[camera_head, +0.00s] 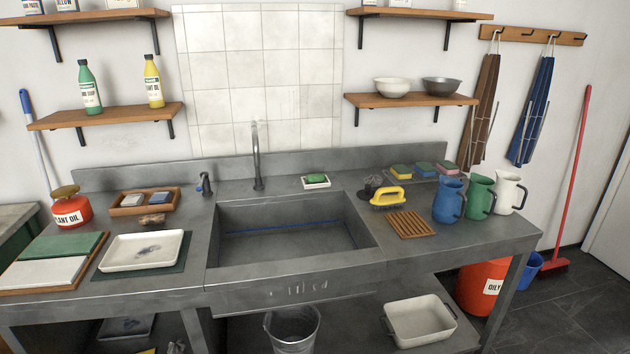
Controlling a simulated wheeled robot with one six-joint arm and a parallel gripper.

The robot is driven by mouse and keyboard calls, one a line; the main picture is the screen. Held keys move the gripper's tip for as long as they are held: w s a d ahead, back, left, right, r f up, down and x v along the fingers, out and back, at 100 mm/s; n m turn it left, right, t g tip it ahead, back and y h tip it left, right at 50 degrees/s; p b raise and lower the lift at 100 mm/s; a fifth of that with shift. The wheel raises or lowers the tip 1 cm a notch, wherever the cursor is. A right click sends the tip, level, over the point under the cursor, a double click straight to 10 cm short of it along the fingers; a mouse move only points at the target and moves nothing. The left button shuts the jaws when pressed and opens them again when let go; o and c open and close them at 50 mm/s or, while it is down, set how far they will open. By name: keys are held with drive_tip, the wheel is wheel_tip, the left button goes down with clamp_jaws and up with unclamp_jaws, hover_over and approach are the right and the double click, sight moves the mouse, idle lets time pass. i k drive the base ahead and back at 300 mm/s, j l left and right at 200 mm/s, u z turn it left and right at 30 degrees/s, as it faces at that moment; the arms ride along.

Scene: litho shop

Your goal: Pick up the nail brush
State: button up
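I cannot tell for certain which thing is the nail brush. A yellow-handled brush (388,197) with a loop grip and dark underside lies on the counter just right of the sink. A small brown object (152,220), perhaps a wooden brush, lies left of the sink, in front of a wooden tray (127,211); it is too small to make out. My gripper is not in view.
A wooden slatted rack (411,225), several sponges and three jugs (480,197) crowd the right. A white tray (118,262) lies left.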

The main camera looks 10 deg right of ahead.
sight(160, 218)
drive_tip(key=i+j+u, duration=0.4)
drive_tip(key=i+j, duration=0.35)
drive_tip(key=i+j+u, duration=0.35)
drive_tip(key=i+j, duration=0.3)
drive_tip(key=i, duration=0.2)
